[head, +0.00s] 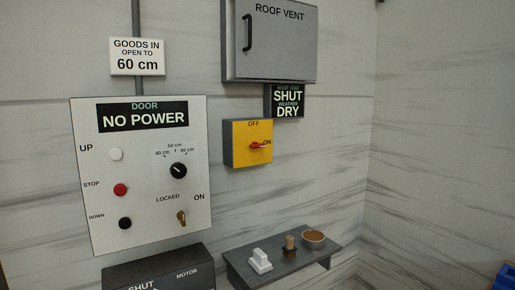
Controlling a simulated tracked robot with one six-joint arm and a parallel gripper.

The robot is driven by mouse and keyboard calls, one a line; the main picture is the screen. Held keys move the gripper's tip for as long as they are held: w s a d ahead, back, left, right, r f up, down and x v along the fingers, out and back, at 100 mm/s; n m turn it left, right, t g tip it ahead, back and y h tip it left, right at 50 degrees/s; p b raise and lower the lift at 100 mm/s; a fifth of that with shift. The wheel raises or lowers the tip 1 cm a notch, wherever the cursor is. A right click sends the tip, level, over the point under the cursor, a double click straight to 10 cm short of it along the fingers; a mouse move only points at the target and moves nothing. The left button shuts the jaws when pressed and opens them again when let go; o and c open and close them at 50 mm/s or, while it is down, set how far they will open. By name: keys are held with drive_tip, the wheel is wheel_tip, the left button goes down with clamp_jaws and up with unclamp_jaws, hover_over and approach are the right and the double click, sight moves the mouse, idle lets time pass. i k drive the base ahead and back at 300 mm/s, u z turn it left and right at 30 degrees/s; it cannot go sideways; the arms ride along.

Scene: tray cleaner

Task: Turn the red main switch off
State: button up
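The red main switch (257,146) is a small red handle on the front of a yellow box (240,155) on the wall, near the middle of the head view. Its handle lies about level and points right at the ON mark. The OFF mark is at the top of the box. Nothing covers the switch. My gripper is not in view.
Left of the box is a door panel (140,228) with buttons, a dial and a key switch; its display reads NO POWER. A roof vent cover (290,50) is above. A shelf (240,253) below holds small items. A dark motor box (160,275) is lower left.

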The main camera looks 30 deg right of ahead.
sight(254, 145)
drive_tip(key=z, duration=0.05)
drive_tip(key=i, duration=1)
drive_tip(key=u, duration=0.05)
